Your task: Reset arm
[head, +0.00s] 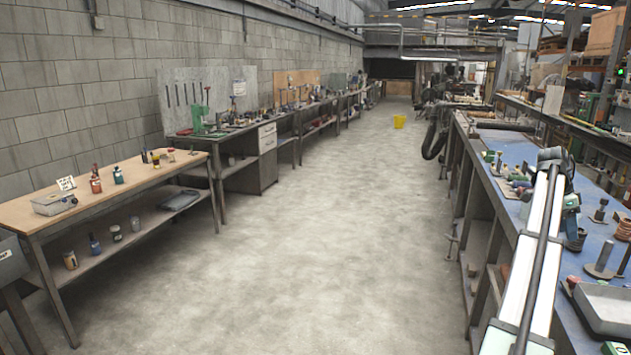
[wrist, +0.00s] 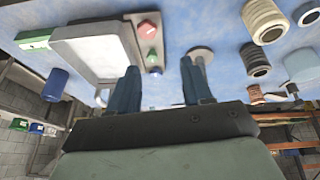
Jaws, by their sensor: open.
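My gripper (wrist: 160,85) shows in the wrist view with its two dark blue fingers apart and nothing between them. The blue bench top (wrist: 215,30) lies beyond the fingertips, and this view looks upside down. In the head view, part of my arm (head: 540,250) stretches along the right side over the blue bench (head: 510,145). I cannot clearly make out the fingers there. No single object is named by the task.
The bench holds a grey tray (head: 605,308), a metal post on a round base (head: 600,262) and several ribbed cylinders (wrist: 265,18). A small box with red and green buttons (wrist: 149,42) sits beside the tray.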

